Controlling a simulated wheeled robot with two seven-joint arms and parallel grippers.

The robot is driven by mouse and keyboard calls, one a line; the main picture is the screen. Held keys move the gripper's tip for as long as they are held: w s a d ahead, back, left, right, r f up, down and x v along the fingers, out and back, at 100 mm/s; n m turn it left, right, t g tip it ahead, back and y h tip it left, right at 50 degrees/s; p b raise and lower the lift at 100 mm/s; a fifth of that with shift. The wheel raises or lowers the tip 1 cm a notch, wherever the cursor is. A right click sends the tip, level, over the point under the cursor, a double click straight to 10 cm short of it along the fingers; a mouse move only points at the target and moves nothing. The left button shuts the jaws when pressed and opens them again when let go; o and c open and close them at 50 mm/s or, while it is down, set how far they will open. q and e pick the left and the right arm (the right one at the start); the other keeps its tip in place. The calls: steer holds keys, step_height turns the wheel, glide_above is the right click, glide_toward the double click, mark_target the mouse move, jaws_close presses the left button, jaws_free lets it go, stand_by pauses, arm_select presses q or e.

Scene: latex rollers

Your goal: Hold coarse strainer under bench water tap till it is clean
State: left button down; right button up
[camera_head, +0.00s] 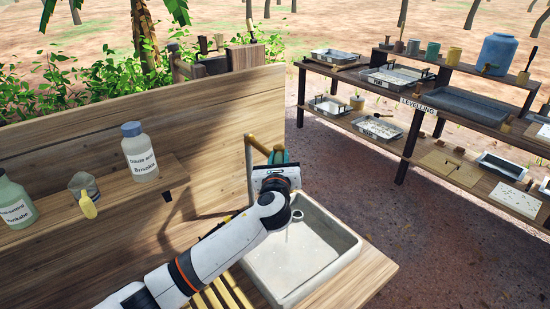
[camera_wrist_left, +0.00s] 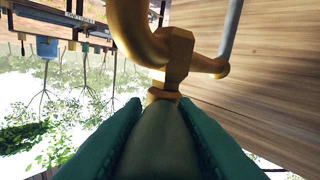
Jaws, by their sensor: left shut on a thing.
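The brass bench tap (camera_head: 257,146) stands on a pipe at the wooden back panel, above the pale sink (camera_head: 318,255). It fills the top of the left wrist view (camera_wrist_left: 150,40). My left gripper (camera_head: 280,157) reaches over the sink to the tap. In the left wrist view its teal fingers (camera_wrist_left: 160,112) are shut on a dark green tap handle (camera_wrist_left: 160,145) that meets the brass fitting. A small pale round part (camera_head: 297,215) shows over the sink beside my wrist; I cannot tell what it is. I cannot make out the coarse strainer. My right gripper is out of view.
A shelf on the left holds a white labelled bottle (camera_head: 140,152), a green bottle (camera_head: 15,200) and a glass jar (camera_head: 84,185). A yellow slatted rack (camera_head: 222,292) lies left of the sink. Shelving with trays (camera_head: 480,108) stands apart at the right. Bare ground lies between.

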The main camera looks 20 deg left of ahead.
arm_select(q)
steer(key=shift+d+y, duration=0.1)
steer(key=shift+y, duration=0.2)
steer(key=c, duration=1.1)
jaws_free()
steer(key=shift+c, duration=0.2)
steer(key=b+v, duration=0.2)
steer(key=v, duration=1)
